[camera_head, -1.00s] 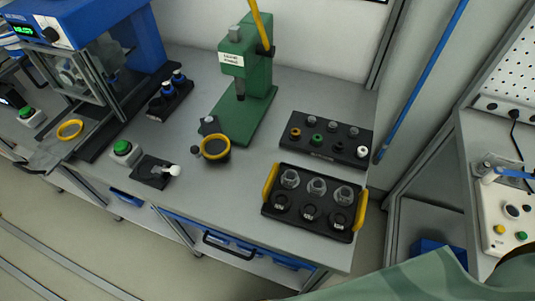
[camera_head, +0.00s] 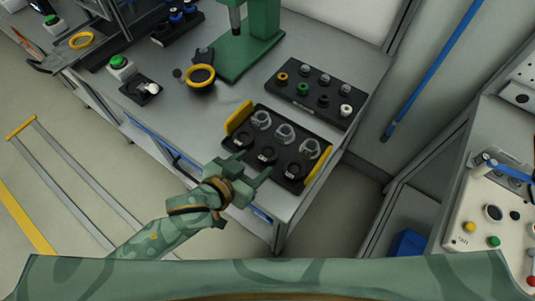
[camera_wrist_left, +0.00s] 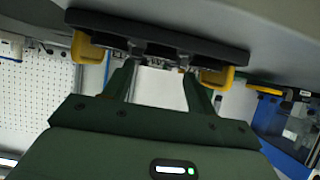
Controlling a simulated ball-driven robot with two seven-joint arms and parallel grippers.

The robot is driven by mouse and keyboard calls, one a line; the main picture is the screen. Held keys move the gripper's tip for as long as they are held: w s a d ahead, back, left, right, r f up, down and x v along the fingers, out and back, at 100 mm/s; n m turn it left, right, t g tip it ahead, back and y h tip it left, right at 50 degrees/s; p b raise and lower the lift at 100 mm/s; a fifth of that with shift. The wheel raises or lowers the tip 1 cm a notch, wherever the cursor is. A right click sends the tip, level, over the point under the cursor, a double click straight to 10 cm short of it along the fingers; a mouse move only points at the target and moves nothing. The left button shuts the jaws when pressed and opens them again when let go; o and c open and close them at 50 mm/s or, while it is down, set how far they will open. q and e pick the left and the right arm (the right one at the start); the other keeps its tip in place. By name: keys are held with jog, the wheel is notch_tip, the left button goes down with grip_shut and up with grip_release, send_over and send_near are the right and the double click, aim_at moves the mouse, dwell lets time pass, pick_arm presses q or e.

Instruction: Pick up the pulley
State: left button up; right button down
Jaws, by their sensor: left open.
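A black tray (camera_head: 275,116) with yellow handles lies near the bench's front edge. My left gripper (camera_head: 251,169) is open and empty at the tray's front side, close to the dark parts. In the left wrist view its fingers (camera_wrist_left: 158,72) are spread below the tray's dark edge (camera_wrist_left: 160,36), and the dark parts are mostly hidden. My right gripper is not in view.
A second black tray (camera_head: 310,106) with small knobs lies behind. A green press (camera_head: 250,45) and a yellow-ringed black part (camera_head: 201,77) stand to the left. The bench (camera_head: 205,125) left of the tray is clear.

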aim_at(268, 152)
pick_arm(q)
jog(key=shift+x, duration=0.85)
jog(key=shift+w+d+f+b, duration=0.3)
jog(key=shift+w+d+b, duration=0.05)
jog(key=shift+w, duration=0.05)
jog(key=b+x, duration=0.2)
jog(key=x, duration=0.2)
jog(key=shift+w+d+f, duration=0.15)
jog(key=shift+w+d, duration=0.05)
jog(key=shift+w, duration=0.2)
jog(key=c, duration=0.8)
